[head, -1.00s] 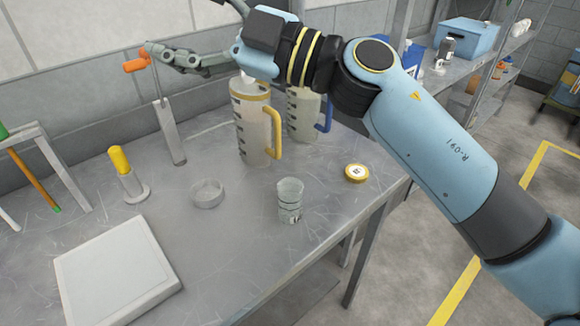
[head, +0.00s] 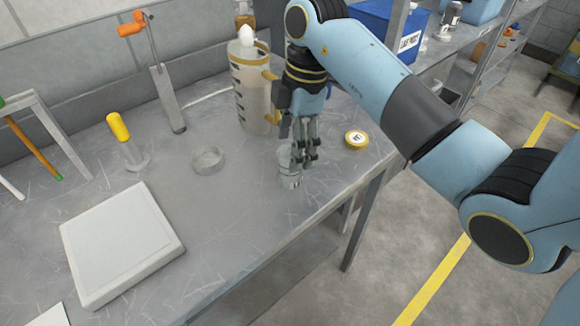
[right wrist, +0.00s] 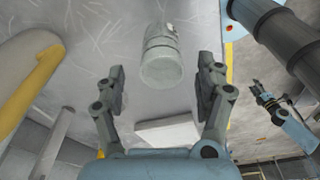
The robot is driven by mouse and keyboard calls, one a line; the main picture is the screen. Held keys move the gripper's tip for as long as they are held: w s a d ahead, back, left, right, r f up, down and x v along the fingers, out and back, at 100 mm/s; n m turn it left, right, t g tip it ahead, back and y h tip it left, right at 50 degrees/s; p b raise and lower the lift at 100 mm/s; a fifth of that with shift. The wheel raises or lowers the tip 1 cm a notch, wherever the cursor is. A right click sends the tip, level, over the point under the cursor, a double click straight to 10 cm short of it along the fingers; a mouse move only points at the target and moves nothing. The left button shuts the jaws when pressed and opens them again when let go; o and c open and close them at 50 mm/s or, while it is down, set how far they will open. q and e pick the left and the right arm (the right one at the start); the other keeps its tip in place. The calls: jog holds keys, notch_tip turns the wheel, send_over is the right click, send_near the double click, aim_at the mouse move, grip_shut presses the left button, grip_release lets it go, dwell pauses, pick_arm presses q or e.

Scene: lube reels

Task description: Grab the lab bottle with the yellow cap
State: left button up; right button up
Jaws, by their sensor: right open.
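I cannot make out a bottle wearing a yellow cap. A clear cylindrical glass vessel (head: 287,176) stands near the table's front right edge, partly hidden by my right gripper (head: 305,156). In the right wrist view the vessel (right wrist: 162,56) shows between the open fingers of my right gripper (right wrist: 163,82), with a visible gap to each. A round yellow-rimmed lid or tin (head: 356,139) with a pale marked top lies right of the gripper. My left gripper (right wrist: 260,88) appears small in the right wrist view; its jaw state is unclear.
A jug with a yellow handle (head: 250,90) stands behind the vessel. A shallow dish (head: 208,161), a yellow-handled piece (head: 118,127), an orange-cranked stand (head: 165,97) and a white flat box (head: 120,245) are left. The table's right edge is close.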

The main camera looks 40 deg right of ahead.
jog(key=f, duration=0.3)
jog(key=f+p, duration=0.1)
jog(key=shift+a+f, duration=0.25)
jog(key=shift+a, duration=0.05)
jog(key=shift+f, duration=0.5)
jog(key=c, duration=1.1)
jog(key=shift+r, duration=0.1)
